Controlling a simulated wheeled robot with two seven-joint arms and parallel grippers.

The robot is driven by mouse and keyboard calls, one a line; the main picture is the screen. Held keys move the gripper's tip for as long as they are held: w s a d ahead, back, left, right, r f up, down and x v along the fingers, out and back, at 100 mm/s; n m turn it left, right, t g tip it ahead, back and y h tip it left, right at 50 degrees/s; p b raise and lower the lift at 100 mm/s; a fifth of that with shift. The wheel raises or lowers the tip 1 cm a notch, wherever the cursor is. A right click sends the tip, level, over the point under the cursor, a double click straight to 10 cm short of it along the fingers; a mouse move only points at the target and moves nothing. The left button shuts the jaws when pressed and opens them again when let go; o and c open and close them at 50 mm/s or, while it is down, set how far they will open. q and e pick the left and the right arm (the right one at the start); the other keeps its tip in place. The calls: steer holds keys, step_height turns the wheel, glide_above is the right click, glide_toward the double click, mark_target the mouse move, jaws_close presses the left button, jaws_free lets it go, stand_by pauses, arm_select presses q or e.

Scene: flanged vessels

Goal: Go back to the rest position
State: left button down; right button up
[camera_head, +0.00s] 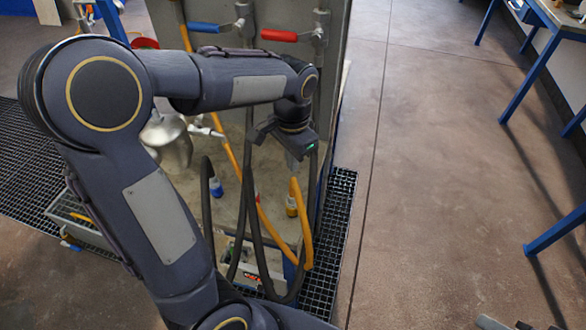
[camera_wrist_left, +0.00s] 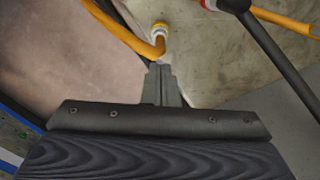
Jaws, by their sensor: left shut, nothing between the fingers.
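My left arm reaches in from the left in the head view, bent at its elbow. My left gripper (camera_head: 293,162) hangs in front of the grey panel, above the hoses. In the left wrist view its two fingers (camera_wrist_left: 161,72) are together with nothing between them. A yellow hose end with a white and yellow fitting (camera_wrist_left: 159,30) shows just beyond the fingertips. Whether they touch cannot be told.
A panel with a blue-handled valve (camera_head: 205,27) and a red-handled valve (camera_head: 279,35) stands behind my arm. A metal vessel (camera_head: 170,142), black hoses and a yellow hose (camera_head: 304,228) are close by. Floor grating (camera_head: 338,205) edges this area. Open floor (camera_head: 440,170) lies to the right.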

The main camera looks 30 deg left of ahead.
arm_select(q)
steer(key=s+d+r+n+t+h, duration=0.1)
steer(key=s+d+n+t+h, duration=0.1)
steer(key=s, duration=0.6)
steer(key=s+d+r+n+t+h, duration=0.1)
steer(key=s+d+n+t, duration=0.1)
steer(key=s, duration=0.7)
steer(key=shift+r+n+t+h, duration=0.4)
steer(key=shift+n+t, duration=0.4)
steer(key=shift+n, duration=0.4)
